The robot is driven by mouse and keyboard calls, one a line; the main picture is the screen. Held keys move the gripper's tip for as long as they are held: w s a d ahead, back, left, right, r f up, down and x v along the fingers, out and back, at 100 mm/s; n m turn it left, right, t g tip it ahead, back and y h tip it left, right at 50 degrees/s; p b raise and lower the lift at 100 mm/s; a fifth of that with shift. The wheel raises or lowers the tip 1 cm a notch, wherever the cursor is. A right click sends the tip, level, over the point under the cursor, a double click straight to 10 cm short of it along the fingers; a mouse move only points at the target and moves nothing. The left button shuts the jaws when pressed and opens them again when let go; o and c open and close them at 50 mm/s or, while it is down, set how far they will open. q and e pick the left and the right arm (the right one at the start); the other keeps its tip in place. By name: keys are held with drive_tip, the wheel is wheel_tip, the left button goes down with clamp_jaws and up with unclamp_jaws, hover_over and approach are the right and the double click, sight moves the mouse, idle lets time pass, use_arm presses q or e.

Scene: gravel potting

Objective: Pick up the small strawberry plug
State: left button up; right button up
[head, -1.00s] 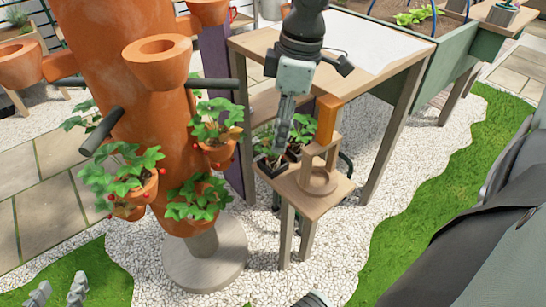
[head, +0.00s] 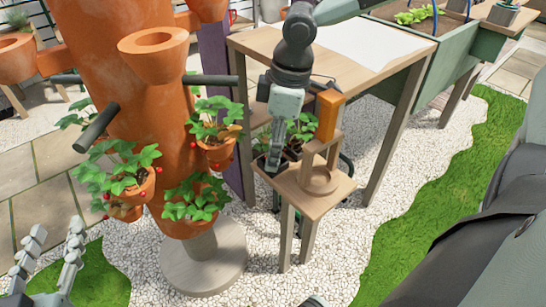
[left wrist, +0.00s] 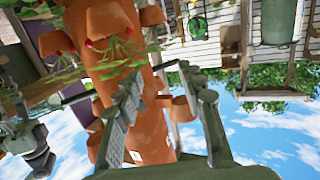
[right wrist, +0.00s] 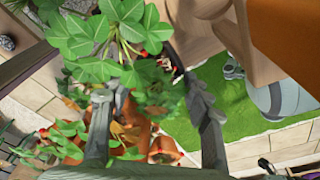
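Strawberry plugs with green leaves (head: 301,128) in small black pots (head: 262,164) stand on a small wooden shelf (head: 312,204). I cannot tell which plug is the small one. My right gripper (head: 273,163) points down at the pots and hides part of them. In the right wrist view its fingers (right wrist: 150,98) are apart, with strawberry leaves (right wrist: 105,38) just beyond and above the tips. I cannot see a pot gripped between them. My left gripper (head: 56,233) is open and empty at the lower left. In the left wrist view its fingers (left wrist: 158,78) are spread.
An orange planter tower (head: 165,110) with fruiting strawberry pockets stands left of the shelf. A wooden stand with an orange block (head: 328,115) is just right of my right gripper. A wooden table (head: 395,60) stands behind. White gravel (head: 335,265) lies open in front.

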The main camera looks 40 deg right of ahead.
drive_tip(key=c, duration=0.6)
